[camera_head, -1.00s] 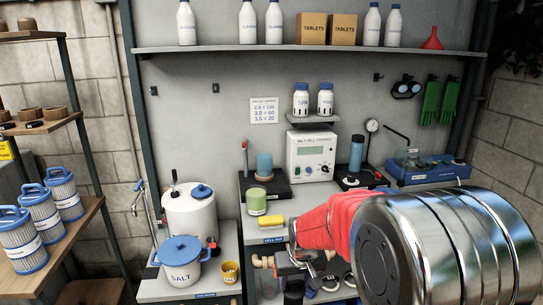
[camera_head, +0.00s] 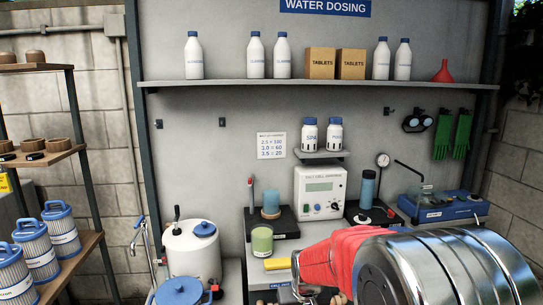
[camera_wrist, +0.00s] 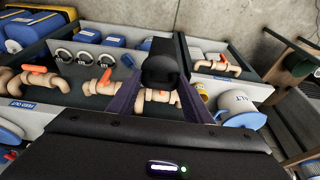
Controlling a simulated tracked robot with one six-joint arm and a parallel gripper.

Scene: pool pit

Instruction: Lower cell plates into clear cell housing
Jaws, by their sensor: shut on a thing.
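My gripper (camera_wrist: 161,88) is shut on a black block-like thing with a rounded end (camera_wrist: 160,62), which stands out beyond the fingers in the wrist view. I cannot tell from its visible part whether it carries the cell plates. In the head view my gripper (camera_head: 302,280) is at the bottom edge, mostly cut off and partly behind my red wrist. A blue see-through cylinder (camera_head: 271,200) stands upright on a black base at the back of the bench, apart from the gripper; it may be the clear cell housing, but I cannot tell.
The white salt cell control box (camera_head: 320,190) stands behind my arm. In the wrist view, pipes with red-handled valves (camera_wrist: 104,80) and a salt tub (camera_wrist: 238,108) are below.

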